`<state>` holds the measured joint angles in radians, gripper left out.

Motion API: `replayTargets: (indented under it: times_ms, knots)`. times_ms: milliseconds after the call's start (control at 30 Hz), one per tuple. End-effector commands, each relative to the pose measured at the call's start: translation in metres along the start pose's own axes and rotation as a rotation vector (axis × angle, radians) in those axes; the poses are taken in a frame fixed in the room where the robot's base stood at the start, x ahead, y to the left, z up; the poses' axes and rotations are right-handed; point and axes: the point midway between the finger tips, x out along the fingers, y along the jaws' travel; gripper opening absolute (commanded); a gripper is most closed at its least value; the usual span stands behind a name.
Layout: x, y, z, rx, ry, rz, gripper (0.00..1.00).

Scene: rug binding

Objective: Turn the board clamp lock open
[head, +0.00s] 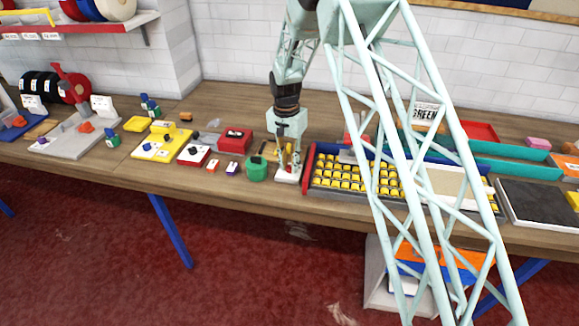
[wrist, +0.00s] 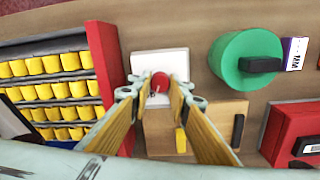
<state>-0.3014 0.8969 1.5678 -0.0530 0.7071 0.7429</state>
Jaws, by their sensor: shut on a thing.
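A red round knob (wrist: 160,80) stands on a small white plate (wrist: 145,64) in the wrist view. I take this to be the board clamp lock, but no label on it can be read. The white plate also shows in the head view (head: 285,178), near the table's front edge. My gripper (wrist: 159,92) is above the plate with one finger on each side of the knob, shut on it. In the head view my gripper (head: 289,165) points down at the plate. The fingers partly hide the knob's sides, and its turn angle is hard to tell.
A red bar (wrist: 108,62) and a rack of yellow blocks (wrist: 45,90) lie left of the plate in the wrist view. A green round container (wrist: 232,55) and a red box (wrist: 292,130) lie right. A tan board (wrist: 215,112) with a yellow piece is close by.

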Motion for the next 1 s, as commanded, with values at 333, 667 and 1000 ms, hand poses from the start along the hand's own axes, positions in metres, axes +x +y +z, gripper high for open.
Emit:
replayTargets:
  times_ms: [333, 667, 1000]
  knots:
    - [0.0008, -0.0002, -0.0001, -0.278, 0.014, 0.0, 0.07]
    - [0.0004, 0.0, 0.0003, -0.537, 0.026, -0.001, 0.07]
    - [0.0, 0.0001, 0.0004, -0.799, 0.038, 0.0, 0.07]
